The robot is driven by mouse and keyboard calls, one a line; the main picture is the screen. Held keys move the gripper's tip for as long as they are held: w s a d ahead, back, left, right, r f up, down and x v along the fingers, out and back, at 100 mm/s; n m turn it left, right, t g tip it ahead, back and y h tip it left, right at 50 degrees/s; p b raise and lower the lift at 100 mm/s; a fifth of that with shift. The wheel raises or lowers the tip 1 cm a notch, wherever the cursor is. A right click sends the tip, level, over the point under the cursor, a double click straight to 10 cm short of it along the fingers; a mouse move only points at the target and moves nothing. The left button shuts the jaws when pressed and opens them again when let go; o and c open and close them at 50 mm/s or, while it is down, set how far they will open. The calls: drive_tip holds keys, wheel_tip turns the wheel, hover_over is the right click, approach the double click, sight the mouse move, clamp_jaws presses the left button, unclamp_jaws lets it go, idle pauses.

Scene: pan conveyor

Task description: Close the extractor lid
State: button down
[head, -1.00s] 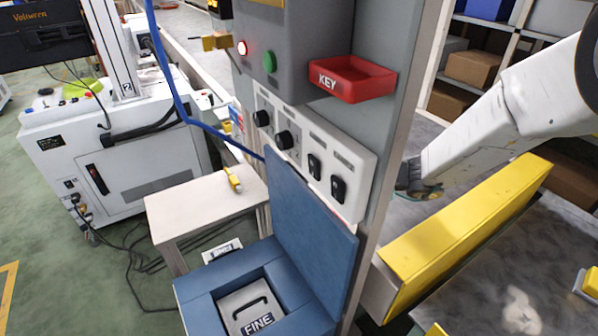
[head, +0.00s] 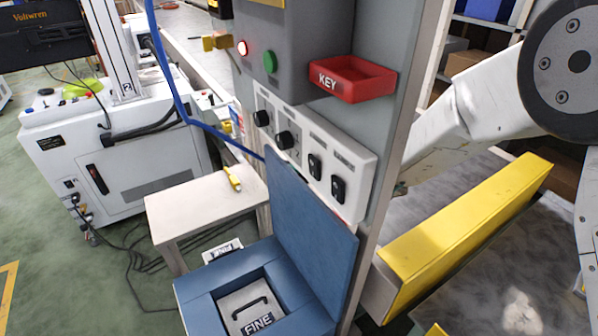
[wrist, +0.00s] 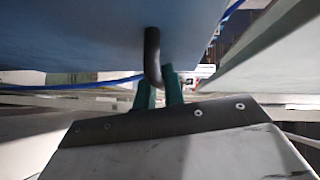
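The blue extractor box (head: 196,289) stands at the lower middle of the head view. Its blue lid (head: 312,238) is raised, standing steeply against the grey column. A container labelled FINE (head: 240,298) sits inside the box. In the wrist view a blue surface (wrist: 90,40), likely the lid's other side, fills the top, and a black curved handle (wrist: 152,55) hangs from it. My gripper (wrist: 159,92) has two dark green fingers, apart, with the handle's lower end close to or between them. I cannot tell whether they touch. In the head view the column hides my gripper.
The grey column carries a control panel (head: 331,185) and a red KEY tray (head: 352,80). A yellow barrier (head: 465,235) stands right of the column, below my arm. A small table (head: 195,205) with a yellow item is at left, with a white machine (head: 120,160) behind.

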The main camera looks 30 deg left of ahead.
sight(284, 177)
drive_tip(key=shift+s+a+r, duration=0.1)
drive_tip(key=shift+s+a, duration=0.35)
drive_tip(key=shift+s, duration=0.45)
drive_tip(key=shift+s+a+r, duration=0.1)
drive_tip(key=shift+s+a, duration=0.35)
drive_tip(key=shift+s, duration=0.4)
drive_tip(key=c, duration=1.8)
unclamp_jaws()
drive_tip(key=shift+w, duration=0.1)
drive_tip(key=shift+o, duration=0.2)
drive_tip(key=shift+d, duration=0.15)
drive_tip(key=v, duration=0.7)
drive_tip(key=shift+d, duration=0.3)
drive_tip(key=shift+w, duration=0.15)
